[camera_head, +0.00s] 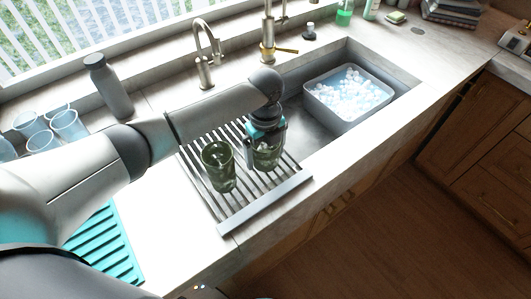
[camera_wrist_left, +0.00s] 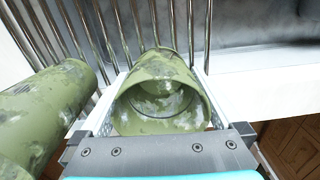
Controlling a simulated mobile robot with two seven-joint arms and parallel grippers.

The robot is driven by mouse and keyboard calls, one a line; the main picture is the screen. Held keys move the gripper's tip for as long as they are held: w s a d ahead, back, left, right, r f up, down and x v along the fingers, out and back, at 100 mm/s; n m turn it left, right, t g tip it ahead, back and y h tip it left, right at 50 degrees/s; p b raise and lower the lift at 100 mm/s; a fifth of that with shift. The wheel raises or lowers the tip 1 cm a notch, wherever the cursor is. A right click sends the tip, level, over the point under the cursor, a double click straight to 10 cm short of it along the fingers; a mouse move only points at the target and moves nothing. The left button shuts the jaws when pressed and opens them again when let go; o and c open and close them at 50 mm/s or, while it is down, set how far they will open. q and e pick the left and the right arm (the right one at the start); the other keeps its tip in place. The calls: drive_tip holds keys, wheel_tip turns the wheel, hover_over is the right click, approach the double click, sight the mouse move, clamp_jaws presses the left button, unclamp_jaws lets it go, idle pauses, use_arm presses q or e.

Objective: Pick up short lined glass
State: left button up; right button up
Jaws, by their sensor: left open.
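Two green, mottled, see-through glasses stand on the drying rack (camera_head: 235,215) over the sink. The left glass (camera_head: 219,167) stands clear of my gripper and fills the left edge of the wrist view (camera_wrist_left: 45,110). The right glass (camera_head: 266,158) is below my left gripper (camera_head: 266,146), partly hidden by it. In the wrist view, the right glass (camera_wrist_left: 160,95) has its open rim towards the camera, between the two spread fingers. My left gripper is open, with a finger on each side of this glass; contact cannot be told. Lines on either glass are not clear.
A grey tub (camera_head: 348,95) of white foam sits in the sink's right part. Faucets (camera_head: 205,60) stand behind. A grey bottle (camera_head: 108,85), clear cups (camera_head: 68,125) and a teal mat (camera_head: 105,245) are at left. The front counter strip is clear.

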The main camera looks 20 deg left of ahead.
use_arm(q)
drive_tip(key=shift+c, duration=0.7)
drive_tip(key=c, duration=1.2)
drive_tip(key=shift+r, duration=0.1)
wheel_tip(320, 180, up, 20)
drive_tip(key=shift+p, duration=0.9)
